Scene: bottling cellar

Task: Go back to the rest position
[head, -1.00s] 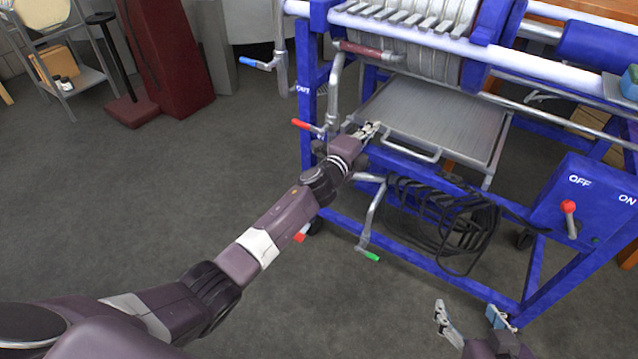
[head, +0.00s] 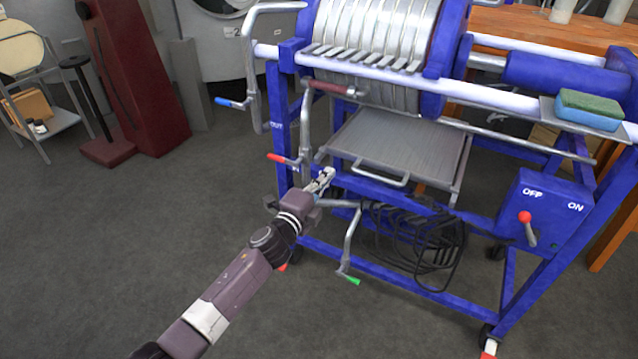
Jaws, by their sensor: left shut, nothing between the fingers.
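My left gripper (head: 322,181) is shut and empty. It is in the middle of the head view, in front of the blue machine frame, left of the handle of the metal drip tray (head: 405,142). I cannot tell whether it touches the frame. My left arm, mauve and dark grey, reaches up to it from the bottom edge. My right gripper is out of view.
The blue filter press (head: 375,83) fills the right half. Cranks with red (head: 277,157), blue and green grips stick out near my left arm. A black cable coil (head: 415,240) hangs below. A control box (head: 540,210) sits at right.

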